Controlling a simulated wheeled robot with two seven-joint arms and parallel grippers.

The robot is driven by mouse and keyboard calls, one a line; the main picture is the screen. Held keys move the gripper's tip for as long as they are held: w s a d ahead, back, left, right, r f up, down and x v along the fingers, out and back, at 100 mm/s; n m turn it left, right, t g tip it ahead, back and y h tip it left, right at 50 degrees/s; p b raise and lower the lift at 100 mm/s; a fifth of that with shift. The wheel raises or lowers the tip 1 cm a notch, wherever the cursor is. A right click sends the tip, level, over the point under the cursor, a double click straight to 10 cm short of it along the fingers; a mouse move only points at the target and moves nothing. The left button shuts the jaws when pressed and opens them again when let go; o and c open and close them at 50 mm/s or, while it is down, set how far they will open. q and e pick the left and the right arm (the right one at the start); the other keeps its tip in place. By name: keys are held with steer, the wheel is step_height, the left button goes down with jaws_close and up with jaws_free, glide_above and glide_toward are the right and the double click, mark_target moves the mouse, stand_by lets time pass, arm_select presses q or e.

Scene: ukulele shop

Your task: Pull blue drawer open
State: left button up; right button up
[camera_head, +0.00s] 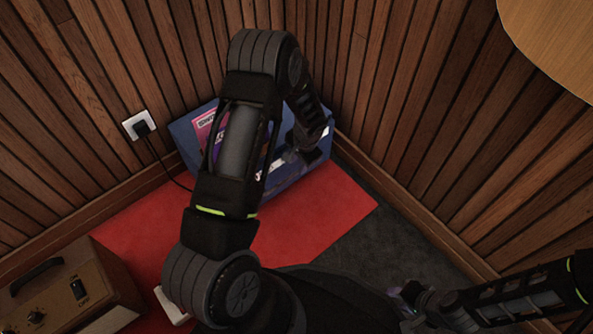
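A blue box-like unit (289,178) stands in the corner against the wood-slat walls. It has colourful stickers on its top, and its front faces the red mat. I cannot make out the drawer's edges or whether it is open. My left arm crosses over the unit and hides much of it. My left gripper (306,156) is at the unit's front right side; whether it touches is unclear, and its fingers are too dark to read. My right gripper (405,296) is low at the bottom right, away from the unit, its fingers partly hidden.
A red mat (335,205) lies on dark grey carpet (385,243). A brown amplifier (72,285) with a handle sits at the lower left. A cord runs from a wall socket (139,125). A round wooden surface (555,40) juts in at the upper right.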

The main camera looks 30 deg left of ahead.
mark_target(296, 172)
arm_select(q)
steer(key=f, duration=0.1)
steer(key=f+b, duration=0.1)
steer(key=f, duration=0.1)
steer(key=a+f+b, duration=0.1)
steer(key=f, duration=0.1)
steer(key=shift+w+f, duration=0.15)
jaws_close()
stand_by(1.3)
